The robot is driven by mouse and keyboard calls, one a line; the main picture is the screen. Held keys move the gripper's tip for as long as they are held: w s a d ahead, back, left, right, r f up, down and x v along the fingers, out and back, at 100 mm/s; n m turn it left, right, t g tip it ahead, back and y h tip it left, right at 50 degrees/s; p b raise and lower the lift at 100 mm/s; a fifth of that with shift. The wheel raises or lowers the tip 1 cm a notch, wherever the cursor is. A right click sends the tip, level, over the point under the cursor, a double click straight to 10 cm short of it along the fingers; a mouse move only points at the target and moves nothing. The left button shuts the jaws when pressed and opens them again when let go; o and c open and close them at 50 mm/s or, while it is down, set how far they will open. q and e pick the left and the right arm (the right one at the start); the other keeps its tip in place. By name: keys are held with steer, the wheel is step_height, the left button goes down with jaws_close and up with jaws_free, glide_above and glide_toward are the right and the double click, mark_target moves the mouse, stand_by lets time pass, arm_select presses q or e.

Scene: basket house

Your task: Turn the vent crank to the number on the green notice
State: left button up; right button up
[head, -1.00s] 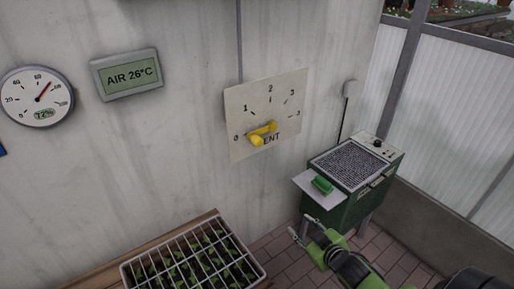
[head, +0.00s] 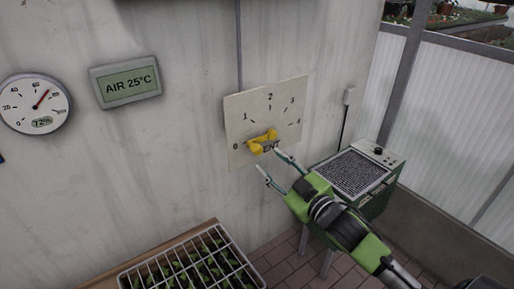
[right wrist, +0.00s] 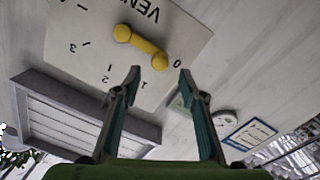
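The yellow vent crank (head: 263,141) sits on a pale square dial plate (head: 240,112) on the wall, numbered 0 to 4. Its knob end points down-left, towards the 0. The crank (right wrist: 141,45) also shows in the right wrist view, with its knob end close to the 0. My right gripper (head: 270,160) is open and empty just below the crank. In the right wrist view, the gripper's two fingertips (right wrist: 159,72) are spread to either side of the knob's line, with no clear contact. I see no green notice in these frames. My left gripper is out of view.
A round gauge (head: 35,103) and a display reading AIR 25°C (head: 126,79) hang on the wall at left. A wire-covered seedling tray (head: 128,278) stands below. A green heater (head: 378,196) stands right, partly behind my arm. A blue-framed sheet (right wrist: 250,133) shows in the wrist view.

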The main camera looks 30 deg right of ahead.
mark_target(260, 152)
steer(key=w, duration=0.2)
steer(key=w+p, duration=0.1)
steer(key=w, duration=0.5)
steer(key=shift+a+f, duration=0.1)
steer(key=shift+a, duration=0.25)
jaws_close()
